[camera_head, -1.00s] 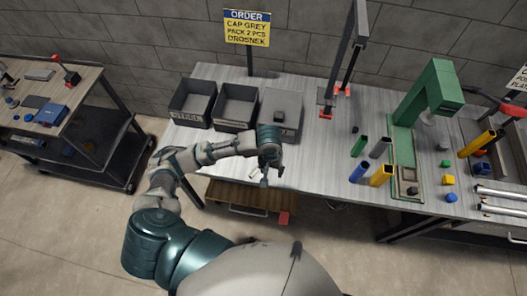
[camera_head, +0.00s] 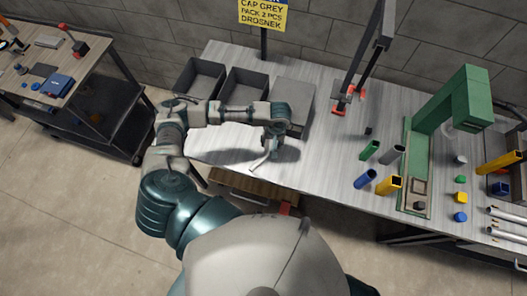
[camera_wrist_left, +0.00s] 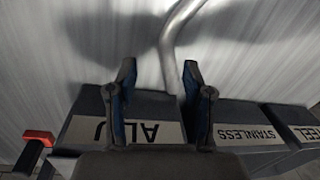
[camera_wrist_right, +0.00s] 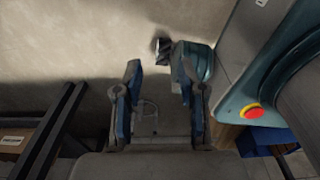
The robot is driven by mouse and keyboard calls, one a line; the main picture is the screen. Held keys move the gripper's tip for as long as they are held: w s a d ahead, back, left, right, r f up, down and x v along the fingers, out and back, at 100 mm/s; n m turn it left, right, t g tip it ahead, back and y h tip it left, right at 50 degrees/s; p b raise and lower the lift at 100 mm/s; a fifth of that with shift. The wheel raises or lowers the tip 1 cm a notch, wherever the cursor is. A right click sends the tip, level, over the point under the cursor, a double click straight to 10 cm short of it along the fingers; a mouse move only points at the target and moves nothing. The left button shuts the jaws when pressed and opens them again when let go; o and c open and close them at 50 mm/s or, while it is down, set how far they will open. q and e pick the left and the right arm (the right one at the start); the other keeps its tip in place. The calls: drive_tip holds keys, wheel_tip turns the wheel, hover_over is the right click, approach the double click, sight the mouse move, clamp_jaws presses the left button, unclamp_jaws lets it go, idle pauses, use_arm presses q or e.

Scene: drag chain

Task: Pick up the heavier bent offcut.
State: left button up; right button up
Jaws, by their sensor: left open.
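A bent grey metal tube, an offcut (camera_wrist_left: 170,42), lies on the bench in the left wrist view. Its lower end reaches between my left gripper's (camera_wrist_left: 158,78) fingertips, closer to the right finger. The left gripper is open, and no grip on the tube shows. In the head view my left gripper (camera_head: 270,143) is low over the bench in front of the bins, with the pale offcut (camera_head: 261,162) just below it. I cannot make out a second bent offcut. My right gripper (camera_wrist_left: 0,0) shows only in its own wrist view (camera_wrist_right: 160,78), open and empty above the floor.
Bins labelled ALU (camera_wrist_left: 100,133), STAINLESS (camera_wrist_left: 245,136) and STEEL (camera_wrist_left: 300,136) stand beside the left gripper. A green press (camera_head: 450,100), coloured tubes (camera_head: 389,185) and small blocks (camera_head: 460,197) occupy the bench's right. Bare bench top (camera_head: 315,165) lies between.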

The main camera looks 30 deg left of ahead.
sight(267, 150)
use_arm(q)
drive_tip(key=shift+s+f, duration=0.1)
drive_tip(key=shift+f, duration=0.2)
drive_tip(key=shift+s+a+f, duration=0.1)
drive_tip(key=shift+f, duration=0.15)
drive_tip(key=f, duration=0.1)
drive_tip(key=a+f, duration=0.1)
drive_tip(key=f, duration=0.2)
drive_tip(key=shift+s+a+f, duration=0.2)
drive_tip(key=shift+s+f, duration=0.05)
drive_tip(key=shift+f, duration=0.15)
drive_tip(key=shift+d, duration=0.1)
drive_tip(key=shift+c, duration=0.2)
drive_tip(key=shift+d, duration=0.15)
drive_tip(key=c, duration=0.8)
clamp_jaws()
use_arm(e)
drive_tip(key=shift+w+d, duration=0.1)
drive_tip(key=shift+w, duration=0.35)
